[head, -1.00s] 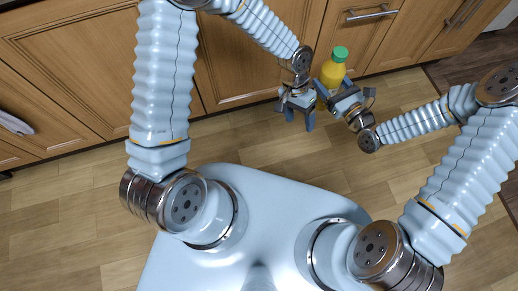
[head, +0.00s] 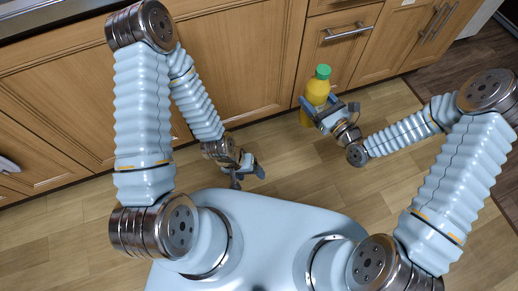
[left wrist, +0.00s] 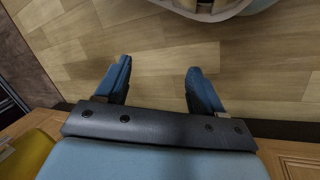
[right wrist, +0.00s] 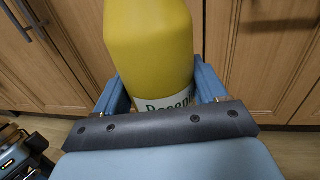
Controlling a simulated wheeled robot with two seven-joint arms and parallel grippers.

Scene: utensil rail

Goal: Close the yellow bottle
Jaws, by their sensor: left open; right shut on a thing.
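The yellow bottle (head: 314,92) stands upright in front of the cabinets in the head view. Its green cap (head: 323,71) is on top; I cannot tell how tight it sits. My right gripper (head: 319,105) is shut on the bottle's body. In the right wrist view the yellow body and white label (right wrist: 165,103) show between the fingers, and the cap is out of view. My left gripper (head: 248,177) is open and empty, apart from the bottle, to its lower left in the head view. The left wrist view shows its spread fingers (left wrist: 158,72) over floor.
Wooden cabinets (head: 245,60) with metal handles (head: 347,31) run along the back, close behind the bottle. The wooden floor (head: 300,165) between my grippers is clear. A yellow shape (left wrist: 22,156) shows at the left wrist view's lower left corner.

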